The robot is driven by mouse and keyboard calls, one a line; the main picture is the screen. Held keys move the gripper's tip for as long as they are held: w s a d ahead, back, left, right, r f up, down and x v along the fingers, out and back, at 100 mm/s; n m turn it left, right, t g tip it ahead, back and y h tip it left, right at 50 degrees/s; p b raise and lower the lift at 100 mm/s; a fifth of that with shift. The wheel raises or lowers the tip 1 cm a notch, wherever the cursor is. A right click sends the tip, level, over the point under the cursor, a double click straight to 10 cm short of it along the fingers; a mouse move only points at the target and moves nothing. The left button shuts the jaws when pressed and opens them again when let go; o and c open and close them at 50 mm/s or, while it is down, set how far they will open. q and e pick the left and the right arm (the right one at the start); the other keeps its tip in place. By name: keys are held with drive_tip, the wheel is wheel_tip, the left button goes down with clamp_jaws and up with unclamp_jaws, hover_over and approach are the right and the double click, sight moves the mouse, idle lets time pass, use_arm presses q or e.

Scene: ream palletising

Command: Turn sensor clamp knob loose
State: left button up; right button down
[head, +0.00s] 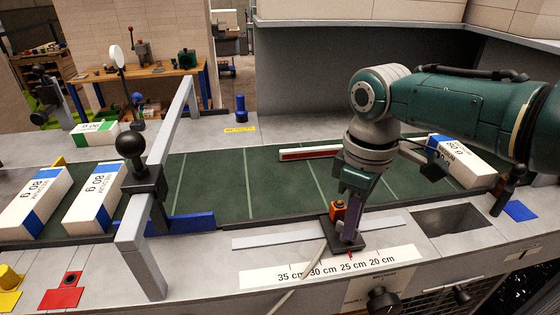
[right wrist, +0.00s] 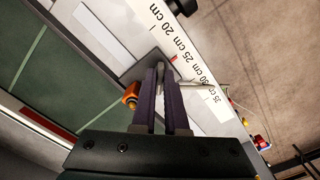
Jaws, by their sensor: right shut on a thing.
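The sensor clamp (head: 345,241) is a dark block on a pale rail (head: 290,238) at the front edge of the green conveyor. It carries an orange sensor (head: 338,210), which also shows left of the fingers in the right wrist view (right wrist: 131,95). My right gripper (head: 352,225) points down at the clamp from above. Its dark purple fingers (right wrist: 162,85) are shut on the clamp knob, which they mostly hide; only a small grey part shows between them. A red pointer at the clamp stands near the 25 cm mark. My left gripper is not in view.
The printed scale (head: 330,267) lies in front of the clamp. A grey gate with a black ball knob (head: 130,145) spans the belt at left. White and blue reams (head: 95,199) lie beyond it; another ream (head: 462,160) lies right, behind my right arm. A pale cable runs from the clamp.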

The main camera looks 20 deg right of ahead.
drive_tip(key=c, duration=0.9)
unclamp_jaws()
drive_tip(key=shift+c, duration=0.2)
drive_tip(key=shift+r, duration=0.1)
drive_tip(key=shift+r, duration=0.3)
wheel_tip(320, 180, up, 9)
